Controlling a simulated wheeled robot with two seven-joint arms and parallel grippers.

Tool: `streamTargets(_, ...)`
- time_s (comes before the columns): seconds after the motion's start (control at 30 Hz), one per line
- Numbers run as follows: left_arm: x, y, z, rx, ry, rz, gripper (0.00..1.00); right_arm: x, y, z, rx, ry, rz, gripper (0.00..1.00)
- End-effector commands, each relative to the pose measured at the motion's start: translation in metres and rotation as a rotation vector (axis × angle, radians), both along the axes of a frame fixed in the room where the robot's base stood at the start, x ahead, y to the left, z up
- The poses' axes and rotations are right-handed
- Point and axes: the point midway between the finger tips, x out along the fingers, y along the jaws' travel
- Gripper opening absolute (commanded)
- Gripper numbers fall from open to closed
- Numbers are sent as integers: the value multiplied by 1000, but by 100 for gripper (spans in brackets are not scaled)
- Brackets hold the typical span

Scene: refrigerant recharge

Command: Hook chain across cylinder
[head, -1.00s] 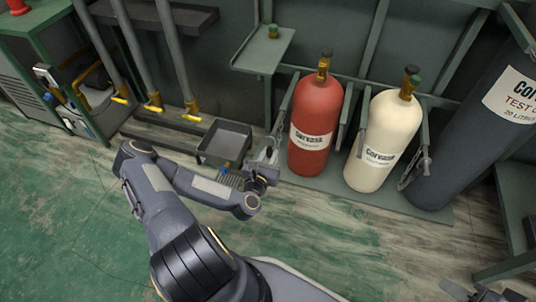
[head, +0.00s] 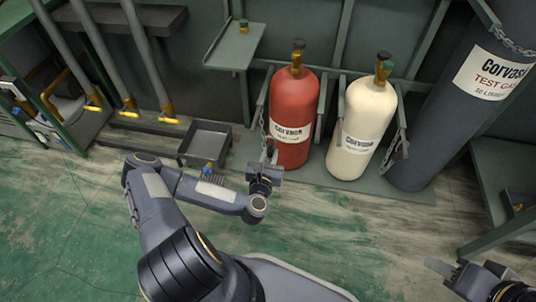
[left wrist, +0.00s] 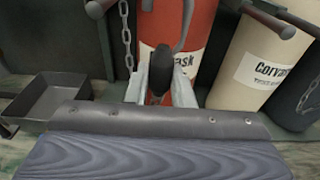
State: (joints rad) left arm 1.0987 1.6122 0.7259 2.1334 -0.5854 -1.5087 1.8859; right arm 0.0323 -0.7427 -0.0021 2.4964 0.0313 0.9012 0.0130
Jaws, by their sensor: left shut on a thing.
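A red cylinder (head: 294,105) and a cream cylinder (head: 361,118) stand upright in a green rack. My left gripper (head: 267,160) is low in front of the red cylinder's left side. In the left wrist view its fingers (left wrist: 161,84) are shut on a dark piece, with a curved grey hook (left wrist: 185,25) rising just above, in front of the red cylinder (left wrist: 203,30). A chain (left wrist: 127,40) hangs to the left; how it joins the held piece is unclear. Another chain (head: 393,152) hangs right of the cream cylinder. My right gripper (head: 440,268) is at the lower right, its opening unclear.
A tall dark cylinder (head: 455,110) leans in the picture at right, with a chain near its top. A grey open tray (head: 207,140) lies left of the red cylinder. A small shelf (head: 235,45) is above it.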

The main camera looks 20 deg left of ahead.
Motion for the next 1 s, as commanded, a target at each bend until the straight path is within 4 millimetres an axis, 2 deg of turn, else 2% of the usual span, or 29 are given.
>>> streamTargets(0.17, 2, -10, 0, -2, -1, -3, 1, 0, 0, 0, 0, 0, 0, 36)
streamTargets(0.7, 14, -62, 0, -2, -1, -2, 1, 0, 0, -1, 0, 0, 0, 36)
streamTargets(1.0, 15, -68, 0, 0, -1, 0, 1, 0, 0, -1, 0, 0, 0, 36)
